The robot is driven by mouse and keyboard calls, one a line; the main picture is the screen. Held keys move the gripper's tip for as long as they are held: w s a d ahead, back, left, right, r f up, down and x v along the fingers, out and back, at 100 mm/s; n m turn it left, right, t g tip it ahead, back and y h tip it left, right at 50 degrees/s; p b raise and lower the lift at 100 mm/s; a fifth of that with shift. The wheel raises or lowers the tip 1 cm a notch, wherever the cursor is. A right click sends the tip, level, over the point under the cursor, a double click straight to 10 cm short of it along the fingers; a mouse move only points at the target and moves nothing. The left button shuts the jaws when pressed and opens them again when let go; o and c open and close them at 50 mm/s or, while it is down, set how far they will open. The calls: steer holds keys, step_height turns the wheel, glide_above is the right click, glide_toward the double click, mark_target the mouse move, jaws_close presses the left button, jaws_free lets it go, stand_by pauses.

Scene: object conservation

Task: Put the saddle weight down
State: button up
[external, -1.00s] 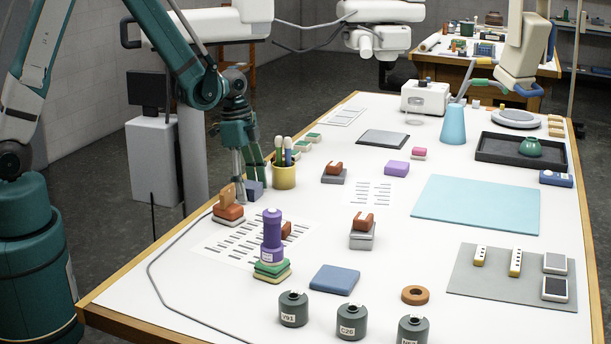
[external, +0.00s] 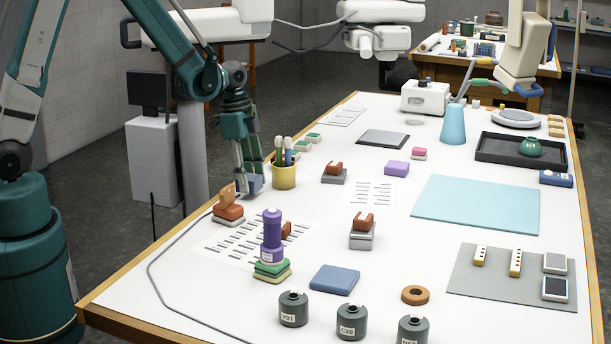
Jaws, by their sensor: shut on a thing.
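My gripper (external: 250,181) is low over the left side of the white table, shut on a small dark blue block (external: 255,184). The fingers partly cover the block, and I cannot tell whether it touches the table. Several orange-brown saddle-shaped pieces are in view. One (external: 229,212) sits on a grey base just below and left of my gripper, with a tan upright part on it. Another (external: 334,168) sits on a grey base farther right, and another (external: 363,222) on a stacked grey base nearer the middle. I cannot tell which thing is the saddle weight.
A yellow cup (external: 284,177) with brushes stands close right of my gripper. Grey labelled weights (external: 293,309) line the front. A light blue mat (external: 475,204) lies bare at right.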

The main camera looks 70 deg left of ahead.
mark_target(249, 177)
steer(key=shift+r, duration=3.9)
steer(key=shift+r, duration=0.1)
step_height(249, 177, up, 10)
steer(key=r, duration=0.1)
steer(key=s+d+m, duration=0.2)
steer(key=s+d, duration=0.1)
steer(key=d, duration=1.2)
steer(key=s+d+m, duration=0.2)
steer(key=s+d, duration=0.1)
steer(key=d, duration=1.1)
steer(key=s+d+m+g+b, duration=0.1)
steer(key=s+d+m, duration=0.2)
steer(key=s+d, duration=0.7)
steer(key=s+d+m, duration=0.2)
steer(key=s+d, duration=0.5)
steer(key=d, duration=0.5)
step_height(249, 177, down, 11)
steer(key=shift+s+d+h, duration=0.2)
steer(key=shift+h, duration=0.1)
